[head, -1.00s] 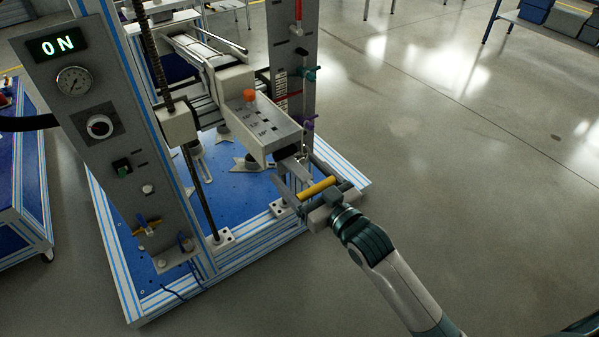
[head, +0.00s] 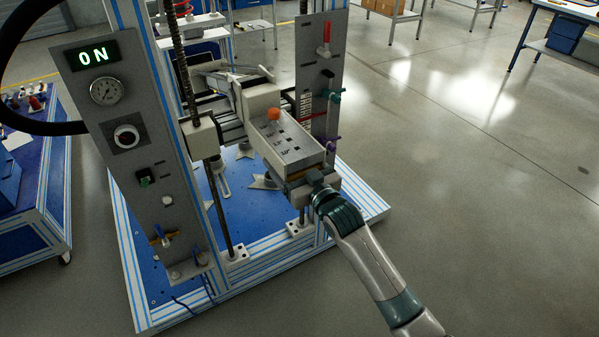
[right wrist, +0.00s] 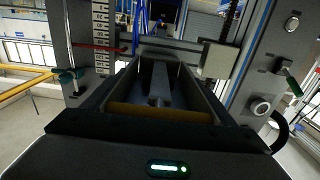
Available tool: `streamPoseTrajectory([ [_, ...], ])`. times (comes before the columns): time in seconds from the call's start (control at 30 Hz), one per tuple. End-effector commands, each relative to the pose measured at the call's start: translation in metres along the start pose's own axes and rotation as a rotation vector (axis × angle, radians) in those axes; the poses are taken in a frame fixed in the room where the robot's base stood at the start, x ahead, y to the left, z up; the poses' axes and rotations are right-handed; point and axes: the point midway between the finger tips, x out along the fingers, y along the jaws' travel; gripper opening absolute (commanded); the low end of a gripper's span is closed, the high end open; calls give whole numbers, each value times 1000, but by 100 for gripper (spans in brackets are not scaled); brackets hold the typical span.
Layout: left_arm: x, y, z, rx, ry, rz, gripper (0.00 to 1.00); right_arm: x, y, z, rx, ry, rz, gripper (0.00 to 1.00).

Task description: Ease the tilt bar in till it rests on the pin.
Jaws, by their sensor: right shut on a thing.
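The tilt bar is a grey bar (right wrist: 158,82) with a yellow crosswise grip (right wrist: 160,113) at its near end. In the right wrist view, the grey part runs away from me between dark side walls. My right gripper (head: 305,180) is shut on the tilt bar at the yellow grip, close up against the front end of the white box-like head (head: 288,143). In the head view only a sliver of yellow shows under that end, and the grey part is hidden. I cannot make out the pin or whether the bar touches it. My left gripper is not in view.
The head sits on a carriage between the control column (head: 135,150), its display reading ON, and a grey side panel (head: 322,60) with red, green and purple levers. The blue base plate (head: 180,262) lies below. Open floor (head: 460,180) spreads to the right.

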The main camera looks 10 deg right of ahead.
Motion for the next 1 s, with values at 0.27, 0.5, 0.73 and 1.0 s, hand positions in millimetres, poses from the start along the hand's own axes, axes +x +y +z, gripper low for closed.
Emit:
streamPoseTrajectory([
  [0.27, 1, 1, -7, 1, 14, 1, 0, 3, 0, 1, 0, -2, 0, 39],
  [0.5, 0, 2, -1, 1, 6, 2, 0, 3, 0, 1, 0, -2, 0, 96],
  [0.73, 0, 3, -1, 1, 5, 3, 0, 2, 0, 1, 0, -2, 0, 96],
  [1.0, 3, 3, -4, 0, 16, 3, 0, -13, 0, 2, -1, -1, 0, 96],
])
